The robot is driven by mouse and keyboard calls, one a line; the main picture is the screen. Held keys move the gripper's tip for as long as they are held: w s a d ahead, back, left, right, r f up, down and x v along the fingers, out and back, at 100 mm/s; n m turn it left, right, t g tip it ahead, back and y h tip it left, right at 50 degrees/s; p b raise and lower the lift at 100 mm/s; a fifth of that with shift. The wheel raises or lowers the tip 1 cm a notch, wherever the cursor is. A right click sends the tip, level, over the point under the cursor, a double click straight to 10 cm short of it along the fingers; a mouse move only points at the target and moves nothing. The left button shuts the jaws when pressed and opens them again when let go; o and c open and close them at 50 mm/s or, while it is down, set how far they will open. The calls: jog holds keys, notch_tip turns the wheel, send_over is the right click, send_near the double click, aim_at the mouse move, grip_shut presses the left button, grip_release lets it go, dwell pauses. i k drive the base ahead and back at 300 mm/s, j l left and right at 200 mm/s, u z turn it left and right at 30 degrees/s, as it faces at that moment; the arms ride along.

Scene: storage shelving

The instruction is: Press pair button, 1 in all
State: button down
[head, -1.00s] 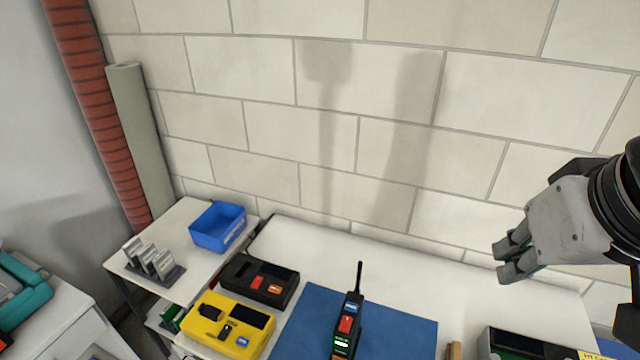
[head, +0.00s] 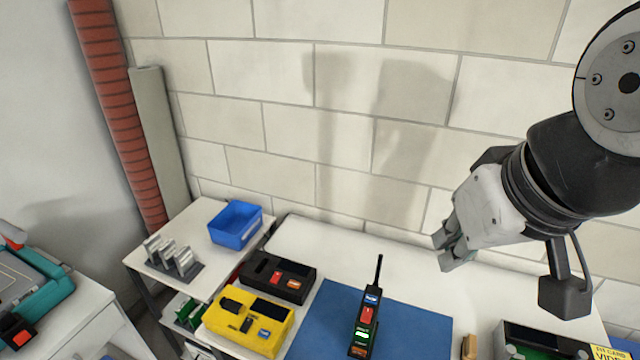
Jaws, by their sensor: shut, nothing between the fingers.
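My gripper (head: 446,252) is at the right, shut and empty, pointing down-left above the white table, apart from everything. A black handheld radio (head: 369,310) with an antenna lies on a blue mat (head: 415,325); it has a blue patch, a red button (head: 366,314) and a lit green display. A black box (head: 277,278) with a red and an orange button lies to its left. A yellow device (head: 247,321) with a black knob and a blue button (head: 264,333) lies in front of that box. The labels are too small to read, so I cannot tell which button is the pair button.
A blue bin (head: 236,224) and a grey rack of metal pieces (head: 174,260) stand on the side table at left. A dark device (head: 540,342) with a yellow label is at the lower right. A block wall (head: 290,120) closes the back. The table's back strip is clear.

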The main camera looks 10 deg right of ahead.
aim_at(369, 299)
jog(key=k+z, duration=0.1)
jog(key=k, duration=0.55)
jog(key=z, duration=1.95)
jog(key=k+j, duration=0.45)
jog(key=j, duration=0.3)
jog(key=k+j, duration=0.5)
jog(key=j, duration=0.25)
